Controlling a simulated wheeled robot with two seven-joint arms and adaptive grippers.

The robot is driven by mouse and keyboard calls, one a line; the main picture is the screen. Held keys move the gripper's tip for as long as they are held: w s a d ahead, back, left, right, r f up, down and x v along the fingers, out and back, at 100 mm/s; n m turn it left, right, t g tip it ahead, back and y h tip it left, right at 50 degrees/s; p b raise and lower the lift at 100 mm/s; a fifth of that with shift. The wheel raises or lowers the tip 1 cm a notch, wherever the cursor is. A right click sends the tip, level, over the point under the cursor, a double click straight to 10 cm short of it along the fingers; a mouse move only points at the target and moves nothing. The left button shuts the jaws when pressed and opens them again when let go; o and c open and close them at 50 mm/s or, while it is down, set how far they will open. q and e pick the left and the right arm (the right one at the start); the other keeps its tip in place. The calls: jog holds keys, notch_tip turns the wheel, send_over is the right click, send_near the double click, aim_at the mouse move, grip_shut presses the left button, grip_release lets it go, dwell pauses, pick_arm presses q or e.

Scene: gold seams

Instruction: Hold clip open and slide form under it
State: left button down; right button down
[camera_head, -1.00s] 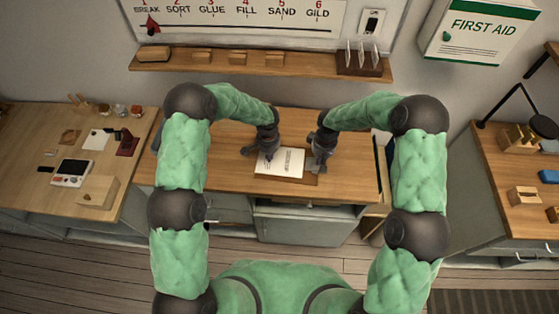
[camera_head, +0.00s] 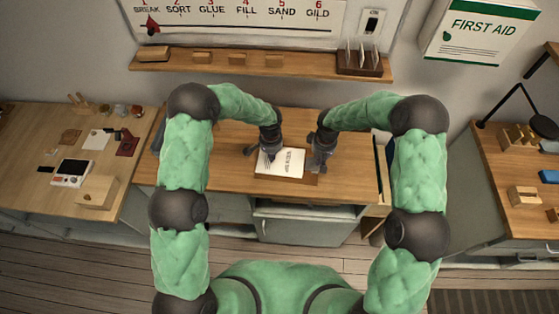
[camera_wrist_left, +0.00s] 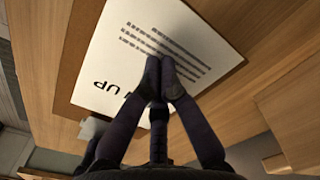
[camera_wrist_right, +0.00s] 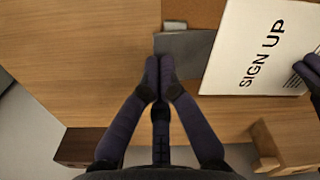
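The white form (camera_head: 285,165), printed SIGN UP, lies on a brown clipboard (camera_wrist_left: 73,55) on the middle bench. In the right wrist view the form (camera_wrist_right: 250,40) has its heading edge beside the flat grey clip (camera_wrist_right: 190,48); whether any of it is under the clip cannot be told. My right gripper (camera_head: 320,152) has its fingertips together (camera_wrist_right: 159,70) at the clip's outer edge; contact is unclear. My left gripper (camera_head: 264,152) has its fingertips together (camera_wrist_left: 160,70) over the form's printed side; whether they pinch or press it cannot be told.
A wooden shelf (camera_head: 225,67) with small blocks and a card rack (camera_head: 359,64) is on the wall behind. A side bench (camera_head: 50,130) with several items stands left, another (camera_head: 500,190) right. Bare bench top lies left of the clipboard.

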aim_at(253, 158)
pick_arm(q)
jog(key=shift+r, duration=0.65)
jog(key=shift+f, duration=0.65)
dwell(2.1)
jog(key=shift+w+a+r, duration=0.1)
jog(key=shift+a, duration=1.65)
jog(key=shift+w+a, duration=0.1)
jog(key=shift+a, duration=1.6)
jog(key=shift+a, duration=0.4)
dwell(0.8)
